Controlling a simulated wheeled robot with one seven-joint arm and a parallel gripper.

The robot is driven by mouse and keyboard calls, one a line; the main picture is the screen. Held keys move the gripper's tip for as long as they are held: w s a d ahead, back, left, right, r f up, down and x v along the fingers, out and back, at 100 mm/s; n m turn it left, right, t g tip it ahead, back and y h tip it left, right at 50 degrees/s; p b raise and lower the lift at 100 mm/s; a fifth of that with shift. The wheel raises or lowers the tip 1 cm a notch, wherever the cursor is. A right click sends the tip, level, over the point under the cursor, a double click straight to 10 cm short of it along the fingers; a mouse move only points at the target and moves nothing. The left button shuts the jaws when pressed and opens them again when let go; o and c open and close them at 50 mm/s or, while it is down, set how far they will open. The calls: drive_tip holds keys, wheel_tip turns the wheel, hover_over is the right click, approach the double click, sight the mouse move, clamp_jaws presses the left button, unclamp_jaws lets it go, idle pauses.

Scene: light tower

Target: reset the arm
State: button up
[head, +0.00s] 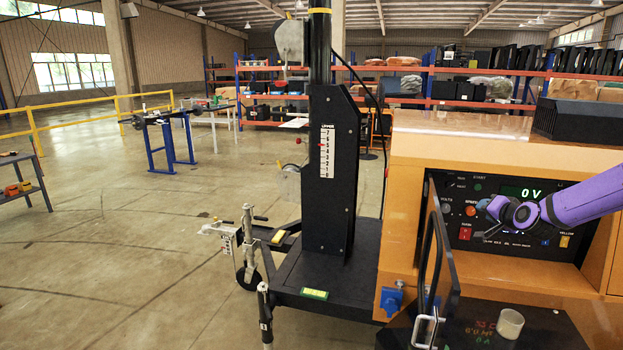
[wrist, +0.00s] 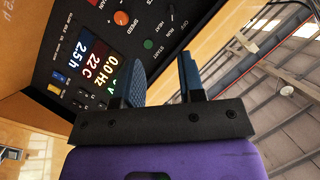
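My purple arm (head: 585,198) reaches in from the right in the head view, in front of the light tower's black control panel (head: 465,190). My gripper (head: 485,236) is close to the panel's lower middle; I cannot tell whether it touches. In the wrist view my gripper (wrist: 160,70) has two dark fingers standing apart with nothing between them. Past them, the control panel (wrist: 150,40) shows tilted, with a lit display (wrist: 95,72), an orange knob (wrist: 121,18) and a green button (wrist: 149,71). In the head view, the arm's end hides part of the panel.
The orange cabinet (head: 500,150) surrounds the panel. An open black door (head: 440,270) stands at its left, and a pale cup (head: 510,323) sits on a dark surface below. The black mast (head: 322,180) stands left. Open concrete floor (head: 130,250) lies further left.

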drive_tip(key=s+a+r+n+g+h, duration=0.1)
drive_tip(key=s+a+r+n+g, duration=0.2)
drive_tip(key=s+a+r, duration=0.4)
drive_tip(key=s+a+r+n+g, duration=0.3)
drive_tip(key=s+a+r+n, duration=0.1)
drive_tip(key=s+a, duration=0.5)
drive_tip(key=s+a+r+g, duration=0.1)
drive_tip(key=s+r, duration=0.3)
drive_tip(key=s, duration=1.1)
drive_tip(key=s+a+r+n+g, duration=0.1)
drive_tip(key=s+a+r+g, duration=0.1)
drive_tip(key=s, duration=1.4)
wheel_tip(320, 180, up, 2)
drive_tip(key=shift+a+y, duration=0.3)
drive_tip(key=shift+a, duration=0.55)
